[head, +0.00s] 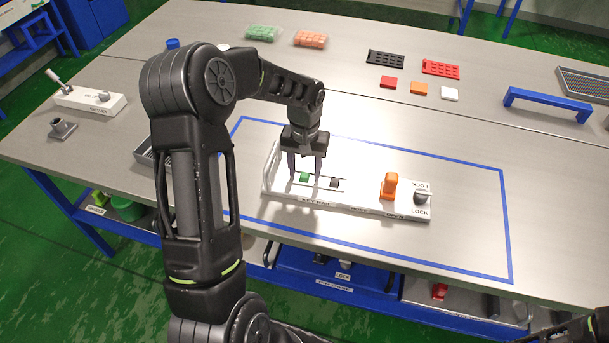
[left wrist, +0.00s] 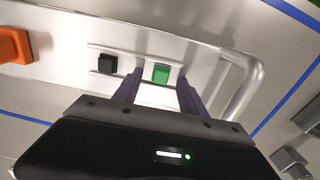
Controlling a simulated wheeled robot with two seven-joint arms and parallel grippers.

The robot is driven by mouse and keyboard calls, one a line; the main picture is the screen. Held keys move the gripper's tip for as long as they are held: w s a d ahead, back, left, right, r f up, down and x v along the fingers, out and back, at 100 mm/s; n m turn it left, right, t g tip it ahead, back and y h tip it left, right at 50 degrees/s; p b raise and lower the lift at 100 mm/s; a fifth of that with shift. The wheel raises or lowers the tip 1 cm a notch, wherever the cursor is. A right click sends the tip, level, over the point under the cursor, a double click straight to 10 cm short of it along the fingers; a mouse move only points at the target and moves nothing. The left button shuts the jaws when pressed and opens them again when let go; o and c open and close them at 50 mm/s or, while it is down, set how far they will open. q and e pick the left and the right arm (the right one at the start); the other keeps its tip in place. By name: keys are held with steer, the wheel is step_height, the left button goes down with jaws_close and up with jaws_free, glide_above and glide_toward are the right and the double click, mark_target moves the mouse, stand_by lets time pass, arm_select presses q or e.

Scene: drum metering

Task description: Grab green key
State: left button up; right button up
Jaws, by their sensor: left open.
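The green key (head: 304,177) is a small block on the key rail of a white panel (head: 350,205) inside the blue outline. A black key (head: 335,183) sits to its right on the same rail. My left gripper (head: 305,170) is open and points down over the green key, one finger to each side. In the left wrist view the green key (left wrist: 161,74) shows between and just beyond the two fingers (left wrist: 158,88), with the black key (left wrist: 107,64) outside them on the left. Contact with the key cannot be told.
An orange handle (head: 389,186) and a grey lock knob (head: 421,195) stand on the panel's right part. A metal handle (left wrist: 240,85) rises at the panel's other end, close to the fingers. A blue handle (head: 547,104) stands far right. Table right of the panel is clear.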

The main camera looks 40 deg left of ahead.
stand_by(0.3)
arm_select(q)
jaws_close()
stand_by(0.4)
